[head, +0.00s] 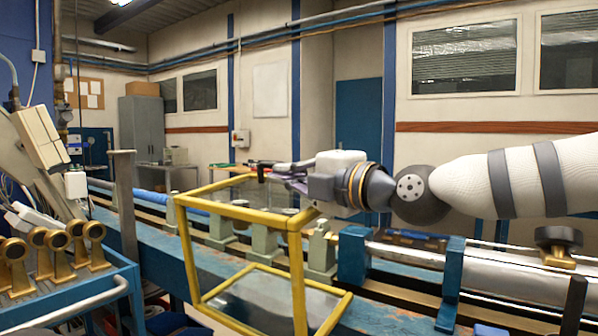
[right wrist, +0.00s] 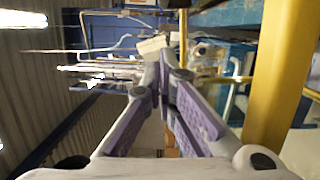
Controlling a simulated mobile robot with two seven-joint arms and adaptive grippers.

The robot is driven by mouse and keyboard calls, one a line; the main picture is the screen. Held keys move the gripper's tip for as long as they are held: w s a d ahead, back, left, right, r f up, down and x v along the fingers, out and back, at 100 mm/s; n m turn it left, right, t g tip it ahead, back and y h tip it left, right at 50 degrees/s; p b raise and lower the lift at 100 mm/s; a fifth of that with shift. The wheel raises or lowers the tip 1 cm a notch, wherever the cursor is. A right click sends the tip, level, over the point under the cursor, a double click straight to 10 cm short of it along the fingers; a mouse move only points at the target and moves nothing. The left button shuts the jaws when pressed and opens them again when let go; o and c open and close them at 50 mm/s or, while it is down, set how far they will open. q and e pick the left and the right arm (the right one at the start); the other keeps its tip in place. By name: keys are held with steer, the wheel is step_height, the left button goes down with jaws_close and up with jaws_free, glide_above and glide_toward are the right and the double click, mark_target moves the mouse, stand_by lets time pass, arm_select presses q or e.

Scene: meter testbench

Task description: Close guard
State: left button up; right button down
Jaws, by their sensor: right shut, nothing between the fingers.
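The guard (head: 297,270) is a yellow frame with clear panels, standing over the blue bench in the middle of the head view. Its top is a tilted yellow rectangle, and a lower framed panel hangs at the front. I cannot tell how far its hinged part is open. My right gripper (head: 262,168) is at the guard's upper far edge, with its arm coming from the right. Its fingers are shut and empty; contact with the frame is unclear. In the right wrist view the purple-padded fingers (right wrist: 168,62) converge, and a yellow guard bar (right wrist: 275,75) stands to their right.
The long blue bench (head: 160,236) carries grey-green supports (head: 321,250) and a large metal cylinder (head: 490,272) at right. A blue cart (head: 70,305) with brass fittings (head: 57,250) stands front left. A grey cabinet (head: 145,130) is far back.

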mark_target(299, 196)
steer(key=w, duration=0.1)
steer(key=w+d, duration=0.1)
steer(key=w+d+b, duration=0.1)
steer(key=shift+w+f, duration=0.15)
steer(key=shift+f, duration=0.1)
steer(key=shift+w+d+r, duration=0.1)
arm_select(q)
steer(key=shift+s+f+g, duration=0.3)
steer(key=shift+s+f, duration=0.3)
steer(key=shift+s, duration=0.05)
arm_select(e)
steer(key=shift+r, duration=0.2)
